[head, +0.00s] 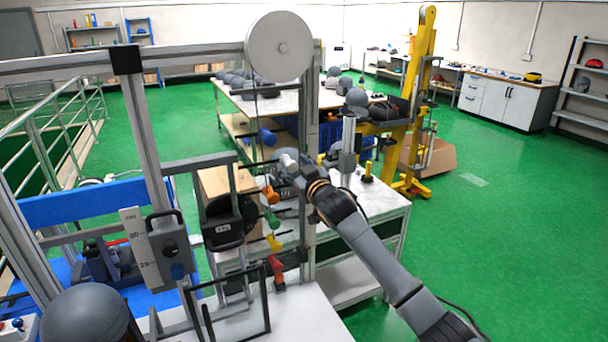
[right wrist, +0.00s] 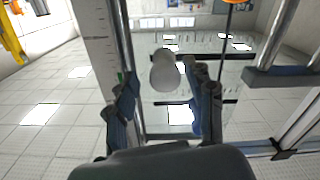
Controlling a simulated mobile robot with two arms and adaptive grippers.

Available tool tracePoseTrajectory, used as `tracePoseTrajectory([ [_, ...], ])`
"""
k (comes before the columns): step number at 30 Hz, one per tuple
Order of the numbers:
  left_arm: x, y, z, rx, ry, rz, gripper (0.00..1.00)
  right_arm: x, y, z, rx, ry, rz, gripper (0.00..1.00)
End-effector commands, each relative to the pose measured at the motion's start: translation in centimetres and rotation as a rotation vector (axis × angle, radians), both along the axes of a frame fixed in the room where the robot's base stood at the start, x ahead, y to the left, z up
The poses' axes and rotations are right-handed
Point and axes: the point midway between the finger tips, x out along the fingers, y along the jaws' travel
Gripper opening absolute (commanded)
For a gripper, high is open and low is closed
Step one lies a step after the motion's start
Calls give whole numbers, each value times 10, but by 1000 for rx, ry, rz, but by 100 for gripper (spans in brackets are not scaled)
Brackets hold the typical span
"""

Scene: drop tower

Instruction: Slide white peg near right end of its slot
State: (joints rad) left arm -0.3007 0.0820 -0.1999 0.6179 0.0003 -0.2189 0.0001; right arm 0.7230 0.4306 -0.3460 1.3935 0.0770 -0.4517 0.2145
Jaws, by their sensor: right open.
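The white peg (head: 287,156) is the top one in a column of coloured pegs on the tower's frame. In the right wrist view the peg's pale round end (right wrist: 165,70) shows between the two fingertips of my right gripper (right wrist: 162,88). The fingers are spread, with a visible gap on the peg's left and its right side close to the right finger; I cannot tell if that finger touches it. In the head view my right gripper (head: 290,168) reaches the peg and partly covers its slot. My left gripper is not in view.
Below the white peg are an orange peg (head: 270,194), a green peg (head: 271,218), a yellow peg (head: 273,242) and a red peg (head: 277,268). A metal upright (head: 308,200) stands close by the gripper. A grey wheel (head: 279,47) sits above. Green floor is open at right.

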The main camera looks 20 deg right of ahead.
Motion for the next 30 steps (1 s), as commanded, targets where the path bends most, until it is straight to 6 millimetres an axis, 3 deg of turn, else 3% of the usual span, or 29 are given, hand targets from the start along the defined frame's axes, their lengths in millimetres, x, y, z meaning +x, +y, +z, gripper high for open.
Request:
tracePoseTrajectory([
  [18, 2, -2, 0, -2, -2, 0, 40, -104, -5, -1, -3, 1, -2, 54],
  [30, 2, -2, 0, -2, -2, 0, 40, -115, -6, 0, -2, 1, -4, 54],
])
